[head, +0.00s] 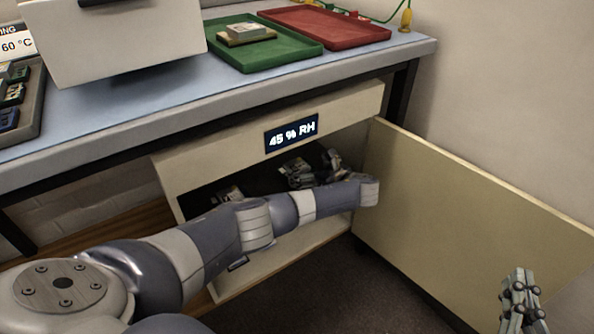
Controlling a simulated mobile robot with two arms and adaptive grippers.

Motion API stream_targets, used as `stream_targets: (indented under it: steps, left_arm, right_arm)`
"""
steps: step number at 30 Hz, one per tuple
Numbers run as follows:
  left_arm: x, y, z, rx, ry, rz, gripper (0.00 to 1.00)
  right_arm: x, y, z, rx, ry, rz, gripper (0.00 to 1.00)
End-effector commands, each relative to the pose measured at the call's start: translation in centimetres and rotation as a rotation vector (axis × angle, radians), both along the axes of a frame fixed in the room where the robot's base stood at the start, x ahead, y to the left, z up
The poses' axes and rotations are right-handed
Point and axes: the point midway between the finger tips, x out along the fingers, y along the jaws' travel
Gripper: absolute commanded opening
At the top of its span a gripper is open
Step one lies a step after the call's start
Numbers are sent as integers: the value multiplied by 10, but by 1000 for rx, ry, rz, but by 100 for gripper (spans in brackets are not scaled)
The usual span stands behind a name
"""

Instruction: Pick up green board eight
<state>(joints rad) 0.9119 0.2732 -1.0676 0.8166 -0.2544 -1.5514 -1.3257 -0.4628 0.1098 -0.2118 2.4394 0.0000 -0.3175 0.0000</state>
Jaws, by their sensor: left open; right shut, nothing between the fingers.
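I cannot make out which item is green board eight; no number is legible on any board. A small pale item (228,195) lies inside the open cabinet (265,140), partly hidden behind my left arm. My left gripper (298,172) is inside the cabinet, open, to the right of that item and partly hidden by my arm. My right gripper (522,300) is shut and empty at the lower right, outside the cabinet, in front of its open door (470,205).
The cabinet has a "45 % RH" display (291,133). On the bench (150,105) are a green tray (268,55) with a small stack on it (246,33), a red tray (335,28), a white box (120,40) and a grey rack (35,105) of small boards.

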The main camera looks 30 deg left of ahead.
Motion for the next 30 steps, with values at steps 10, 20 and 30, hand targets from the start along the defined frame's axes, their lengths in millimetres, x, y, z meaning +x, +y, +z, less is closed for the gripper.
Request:
stream_targets:
  steps: [10, 20, 30]
  left_arm:
    - [5, 19, -13, 1, 0, 2, 100]
    - [12, 35, -20, 1, 0, 2, 100]
    - [13, 38, -20, 0, 0, 1, 100]
  right_arm:
    - [-12, 5, 57, 82, -303, 18, 0]
    - [-38, 4, 102, 154, -559, 32, 0]
    - [-45, 3, 111, 170, -614, 34, 0]
